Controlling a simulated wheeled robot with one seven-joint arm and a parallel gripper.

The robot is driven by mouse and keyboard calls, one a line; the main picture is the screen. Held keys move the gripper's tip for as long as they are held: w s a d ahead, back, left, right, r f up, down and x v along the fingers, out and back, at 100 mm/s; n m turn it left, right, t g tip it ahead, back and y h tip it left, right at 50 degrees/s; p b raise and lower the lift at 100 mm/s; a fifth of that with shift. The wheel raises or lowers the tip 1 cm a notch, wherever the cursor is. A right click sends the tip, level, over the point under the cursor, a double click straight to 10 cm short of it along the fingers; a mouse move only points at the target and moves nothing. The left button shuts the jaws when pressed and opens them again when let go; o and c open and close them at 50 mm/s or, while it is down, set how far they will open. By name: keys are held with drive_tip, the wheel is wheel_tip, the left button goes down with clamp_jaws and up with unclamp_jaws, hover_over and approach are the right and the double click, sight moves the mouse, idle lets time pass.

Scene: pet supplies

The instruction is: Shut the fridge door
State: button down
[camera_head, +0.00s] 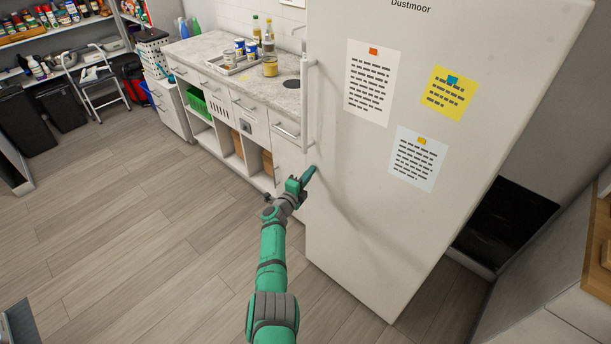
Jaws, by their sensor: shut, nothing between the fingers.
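The white fridge door (350,190) fills the right half of the view. It has a vertical handle (309,105) near its left edge and three pinned notes on its face. No fridge interior shows, and I cannot tell whether a gap is left at the handle-side edge. My green gripper (310,172) is shut and empty. Its tip is at the left part of the door, just below the lower end of the handle. It looks against or very close to the door face; contact cannot be told.
A counter (210,47) with drawers and open shelves stands left of the fridge, holding bottles, cans and a tray (232,64). A dark opening (503,222) lies beyond the fridge on the right. The wooden floor (150,225) is clear at left.

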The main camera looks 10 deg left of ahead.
drive_tip(key=w+a+v, duration=0.1)
drive_tip(key=a+v, duration=0.2)
drive_tip(key=v, duration=1.1)
drive_tip(key=s+d+f+n+t, duration=0.25)
drive_tip(key=s+d+n, duration=0.5)
drive_tip(key=d, duration=0.65)
drive_tip(key=s+d+f+n+y, duration=0.1)
drive_tip(key=s+d+n+y, duration=0.15)
drive_tip(key=s, duration=0.65)
drive_tip(key=s+d+n+y, duration=0.2)
drive_tip(key=s+n, duration=0.2)
drive_tip(key=s, duration=0.6)
drive_tip(key=s+d+f+n+y, duration=0.1)
drive_tip(key=s+d+n+y, duration=0.15)
drive_tip(key=s, duration=0.65)
drive_tip(key=s+a+r+n+g, duration=0.1)
drive_tip(key=s+a+r+n, duration=0.1)
drive_tip(key=s, duration=0.6)
drive_tip(key=s+a+r+n+g, duration=0.1)
drive_tip(key=s+a+r+n, duration=0.1)
drive_tip(key=s+r, duration=0.3)
drive_tip(key=s+a+r+n+g, duration=0.1)
drive_tip(key=s+a+r+n, duration=0.1)
drive_tip(key=s, duration=1)
drive_tip(key=shift+s+r+g, duration=0.25)
drive_tip(key=shift+r+g, duration=0.1)
drive_tip(key=shift+r, duration=0.4)
